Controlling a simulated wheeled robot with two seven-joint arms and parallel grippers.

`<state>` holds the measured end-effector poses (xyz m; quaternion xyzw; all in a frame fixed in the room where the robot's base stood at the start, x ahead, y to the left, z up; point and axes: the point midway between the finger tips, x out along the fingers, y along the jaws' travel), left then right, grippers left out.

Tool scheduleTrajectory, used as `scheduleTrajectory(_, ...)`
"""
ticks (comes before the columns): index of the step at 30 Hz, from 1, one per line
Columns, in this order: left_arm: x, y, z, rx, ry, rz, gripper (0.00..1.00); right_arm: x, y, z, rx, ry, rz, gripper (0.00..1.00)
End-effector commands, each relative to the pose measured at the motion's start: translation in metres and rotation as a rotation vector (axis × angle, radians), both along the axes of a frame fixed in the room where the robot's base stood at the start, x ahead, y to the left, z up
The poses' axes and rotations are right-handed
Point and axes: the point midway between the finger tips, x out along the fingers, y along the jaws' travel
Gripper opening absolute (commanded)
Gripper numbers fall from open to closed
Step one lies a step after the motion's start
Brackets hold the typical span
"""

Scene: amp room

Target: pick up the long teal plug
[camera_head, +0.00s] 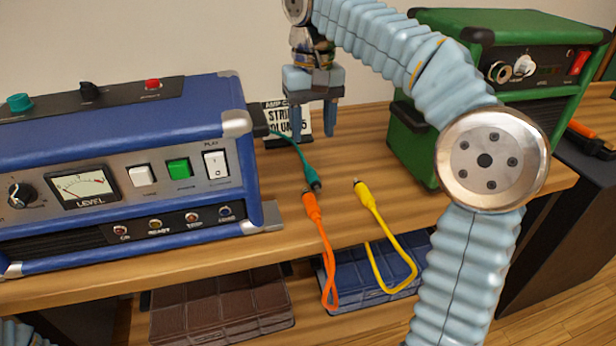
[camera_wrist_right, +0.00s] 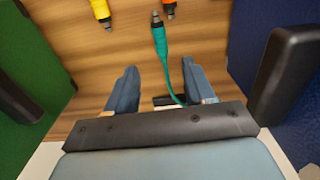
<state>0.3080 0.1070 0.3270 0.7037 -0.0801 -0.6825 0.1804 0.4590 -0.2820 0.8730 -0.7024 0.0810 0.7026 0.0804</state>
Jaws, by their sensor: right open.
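The long teal plug (camera_head: 312,180) lies on the wooden shelf, its thin teal cable running back toward the blue amp. In the right wrist view the teal plug (camera_wrist_right: 160,42) points away from my gripper, and its cable curves down between the fingers. My right gripper (camera_head: 313,130) is open and empty, pointing down above the shelf, behind the plug in the head view. In the right wrist view its two blue fingers (camera_wrist_right: 159,72) are spread, with the plug mostly beyond their tips. My left gripper is not in view.
An orange plug (camera_head: 308,203) and a yellow plug (camera_head: 362,190) lie near the shelf's front edge, cables hanging over it. The blue amp (camera_head: 130,125) stands left, the green amp (camera_head: 410,150) right. A small sign (camera_head: 275,119) stands behind my gripper.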

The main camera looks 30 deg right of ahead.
Motion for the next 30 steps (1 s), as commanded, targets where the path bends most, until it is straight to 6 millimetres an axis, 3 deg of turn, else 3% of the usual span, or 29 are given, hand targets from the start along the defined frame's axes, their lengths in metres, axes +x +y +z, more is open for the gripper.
scheduleTrajectory(1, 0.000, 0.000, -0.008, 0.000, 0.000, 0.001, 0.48, -0.001, -0.001, -0.016, -0.001, 0.002, -0.001, 0.53)
scheduleTrajectory(3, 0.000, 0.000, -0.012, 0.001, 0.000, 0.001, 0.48, -0.001, 0.000, -0.029, -0.001, 0.002, 0.000, 0.53)
scheduleTrajectory(11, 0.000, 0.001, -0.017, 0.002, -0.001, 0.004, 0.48, 0.000, 0.000, -0.054, 0.000, 0.001, 0.001, 0.53)
scheduleTrajectory(18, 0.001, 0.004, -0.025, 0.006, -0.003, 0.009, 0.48, 0.000, 0.000, -0.091, 0.000, 0.002, 0.000, 0.53)
scheduleTrajectory(28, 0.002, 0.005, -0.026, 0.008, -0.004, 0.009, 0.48, 0.000, 0.001, -0.100, 0.001, -0.001, 0.001, 0.53)
scheduleTrajectory(30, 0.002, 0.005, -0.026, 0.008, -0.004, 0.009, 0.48, 0.000, 0.001, -0.100, 0.001, -0.001, 0.001, 0.44)
